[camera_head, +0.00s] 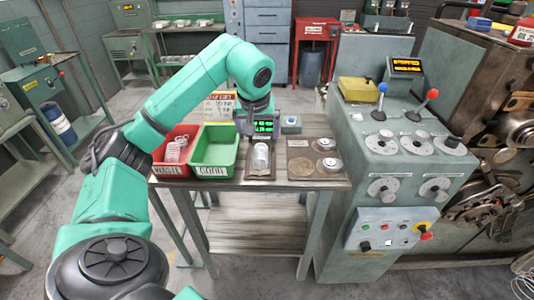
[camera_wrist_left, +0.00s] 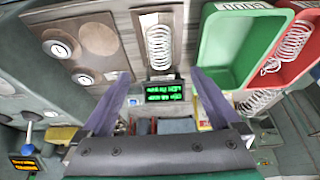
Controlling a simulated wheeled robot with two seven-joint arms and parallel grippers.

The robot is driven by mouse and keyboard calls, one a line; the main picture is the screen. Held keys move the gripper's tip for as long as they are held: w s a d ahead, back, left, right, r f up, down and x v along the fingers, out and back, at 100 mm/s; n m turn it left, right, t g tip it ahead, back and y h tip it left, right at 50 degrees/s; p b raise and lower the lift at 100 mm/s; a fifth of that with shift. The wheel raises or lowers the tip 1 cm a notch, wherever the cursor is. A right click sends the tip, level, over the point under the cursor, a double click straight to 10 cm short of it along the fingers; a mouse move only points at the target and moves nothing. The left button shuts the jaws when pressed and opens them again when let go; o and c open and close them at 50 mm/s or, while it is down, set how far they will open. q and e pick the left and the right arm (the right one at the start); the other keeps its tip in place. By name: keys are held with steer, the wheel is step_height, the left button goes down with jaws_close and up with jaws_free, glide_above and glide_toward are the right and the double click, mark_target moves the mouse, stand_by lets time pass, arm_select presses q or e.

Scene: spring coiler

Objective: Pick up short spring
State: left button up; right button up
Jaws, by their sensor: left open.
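A metal coil spring (camera_head: 261,158) lies on a small dark tray in front of a green-lit display (camera_head: 263,126) on the table. In the left wrist view the same spring (camera_wrist_left: 158,46) shows beyond the fingertips, with the display (camera_wrist_left: 163,91) between the fingers. My left gripper (camera_wrist_left: 161,74) has its two purple fingers spread apart with nothing between them. It is apart from the spring. In the head view my wrist hides most of the gripper. My right gripper is not in view.
A red WASTE bin (camera_head: 172,169) holds several springs. A green GOOD bin (camera_head: 213,173) looks empty and stands between it and the spring. A board with round metal pieces (camera_head: 300,168) lies to the right. A grey control console (camera_head: 378,205) borders the table's right side.

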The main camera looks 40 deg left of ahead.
mark_target(260, 152)
arm_select(q)
steer(key=p+x, duration=0.2)
steer(key=x, duration=0.9)
steer(key=shift+d+f+p, duration=0.1)
steer(key=shift+f+p, duration=0.1)
steer(key=shift+p, duration=0.2)
steer(key=shift+f, duration=0.4)
steer(key=shift+w, duration=0.1)
jaws_close()
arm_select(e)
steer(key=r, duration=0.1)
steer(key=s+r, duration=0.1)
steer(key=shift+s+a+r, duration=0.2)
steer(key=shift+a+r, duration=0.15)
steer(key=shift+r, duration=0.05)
